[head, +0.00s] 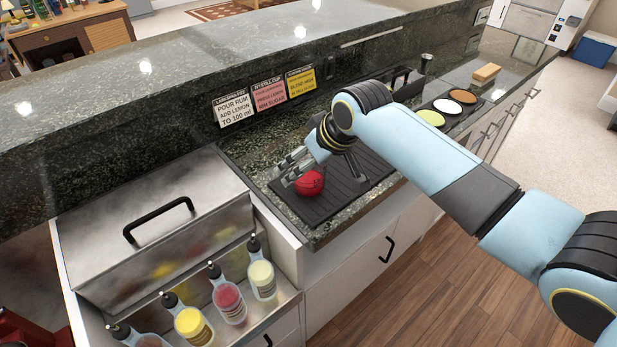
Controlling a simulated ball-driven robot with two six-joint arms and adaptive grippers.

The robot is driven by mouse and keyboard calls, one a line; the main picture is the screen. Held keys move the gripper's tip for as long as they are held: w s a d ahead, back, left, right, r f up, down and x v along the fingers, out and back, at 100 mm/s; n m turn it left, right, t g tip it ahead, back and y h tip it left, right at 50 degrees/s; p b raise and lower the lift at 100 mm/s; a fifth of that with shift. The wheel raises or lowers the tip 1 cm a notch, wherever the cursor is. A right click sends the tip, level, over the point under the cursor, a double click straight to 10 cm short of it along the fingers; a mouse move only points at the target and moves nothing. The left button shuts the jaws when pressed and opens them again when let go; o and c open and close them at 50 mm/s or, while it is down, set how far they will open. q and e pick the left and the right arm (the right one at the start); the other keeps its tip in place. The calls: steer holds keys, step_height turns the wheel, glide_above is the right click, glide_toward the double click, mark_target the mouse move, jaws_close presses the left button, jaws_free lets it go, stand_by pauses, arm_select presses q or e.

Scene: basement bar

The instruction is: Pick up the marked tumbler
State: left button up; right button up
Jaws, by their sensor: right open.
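No thing in the head view can be made out for certain as the marked tumbler. A small red rounded thing (309,182) rests on the black ribbed mat (345,196) on the counter. My right gripper (320,173) is open above the mat, its fingers pointing down around or just behind the red thing; I cannot tell whether they touch it. The gripper and wrist hide part of the mat. My left gripper is not in view.
Three recipe cards, white (234,107), pink (269,91) and yellow (300,82), stand against the raised bar ledge. A steel lidded box (105,245) and several squeeze bottles (229,302) are at left. A tray with coloured discs (446,107) and a sponge-like block (486,74) lie beyond my arm.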

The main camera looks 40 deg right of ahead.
steer(key=c, duration=1.7)
steer(key=shift+c, duration=0.4)
steer(key=shift+r, duration=0.15)
